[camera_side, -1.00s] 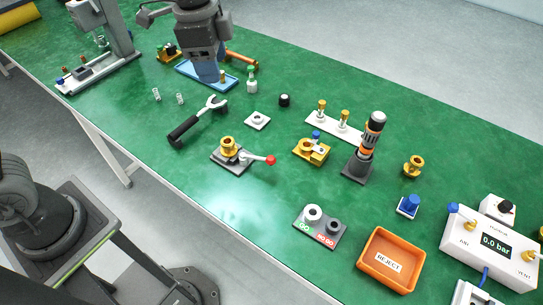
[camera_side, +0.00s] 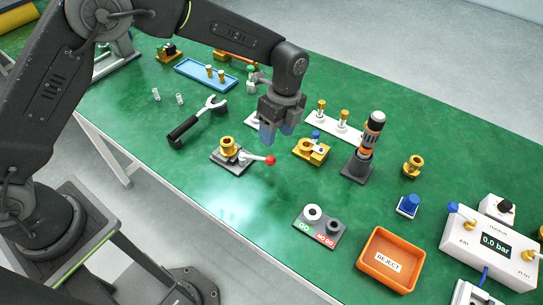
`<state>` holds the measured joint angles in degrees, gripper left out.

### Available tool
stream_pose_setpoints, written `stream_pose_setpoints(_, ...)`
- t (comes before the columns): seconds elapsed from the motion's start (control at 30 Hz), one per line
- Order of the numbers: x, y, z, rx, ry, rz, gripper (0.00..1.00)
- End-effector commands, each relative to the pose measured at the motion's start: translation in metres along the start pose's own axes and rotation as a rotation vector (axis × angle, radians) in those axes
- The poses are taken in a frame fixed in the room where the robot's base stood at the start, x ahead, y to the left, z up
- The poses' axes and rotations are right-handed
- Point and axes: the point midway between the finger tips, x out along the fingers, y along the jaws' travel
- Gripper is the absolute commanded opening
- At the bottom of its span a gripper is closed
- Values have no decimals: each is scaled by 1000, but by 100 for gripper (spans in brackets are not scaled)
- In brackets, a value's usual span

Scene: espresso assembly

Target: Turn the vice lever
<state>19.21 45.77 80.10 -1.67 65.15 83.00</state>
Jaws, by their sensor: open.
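The vice (camera_side: 222,160) is a small grey base on the green bench, left of the middle. A brass part (camera_side: 228,147) sits upright in it. Its lever (camera_side: 258,158) sticks out to the right and ends in a red ball knob (camera_side: 270,160). My gripper (camera_side: 277,139) points down with its blue fingertips a little above and behind the red knob in the picture. It is open and nothing shows between the fingers. The fingers look apart from the lever, though the exact height is hard to tell.
A brass fixture (camera_side: 311,151) stands close right of my gripper, and a dark upright tool (camera_side: 367,145) beyond it. A black-handled wrench (camera_side: 198,121) lies to the left. The GO/NO GO gauge block (camera_side: 318,228) and orange reject bin (camera_side: 365,272) are nearer the front. Bench between vice and gauge is clear.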

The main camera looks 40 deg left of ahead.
Motion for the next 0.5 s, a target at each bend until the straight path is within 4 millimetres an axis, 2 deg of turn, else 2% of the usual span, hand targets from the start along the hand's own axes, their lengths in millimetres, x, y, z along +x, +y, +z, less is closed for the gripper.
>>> stream_pose_setpoints(0.03,12,1,0,0,-1,4,54)
stream_pose_setpoints(0.2,46,1,0,-1,0,3,54)
stream_pose_setpoints(0.33,66,1,0,-1,-1,3,54)
stream_pose_setpoints(0.5,81,0,0,-1,0,0,54)
